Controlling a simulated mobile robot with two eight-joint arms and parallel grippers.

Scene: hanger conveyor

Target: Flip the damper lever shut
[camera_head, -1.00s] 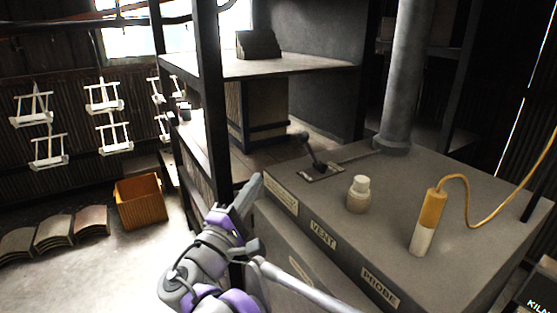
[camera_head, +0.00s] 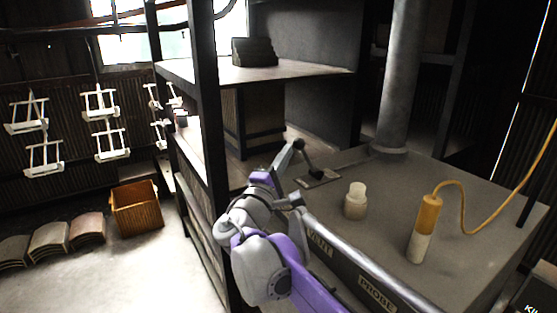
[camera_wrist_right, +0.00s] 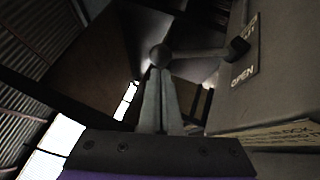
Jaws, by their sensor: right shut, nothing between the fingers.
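The damper lever (camera_head: 309,161) is a dark rod with a round knob, rising from a small plate on the grey box top and leaning toward the back left. My right gripper (camera_head: 294,148) is shut and empty, its fingertips right by the knob. In the right wrist view the closed fingers (camera_wrist_right: 157,78) point at the lever's knob (camera_wrist_right: 160,55); I cannot tell whether they touch it. The lever's rod runs right from there to its pivot, near a plate marked OPEN (camera_wrist_right: 245,70). My left gripper is not in view.
On the box top stand a pale jar (camera_head: 356,202), an orange and white probe (camera_head: 424,230) with a cable, and a thick grey pipe (camera_head: 403,90). A dark shelf post (camera_head: 207,120) stands left of my arm. An orange crate (camera_head: 136,210) is on the floor.

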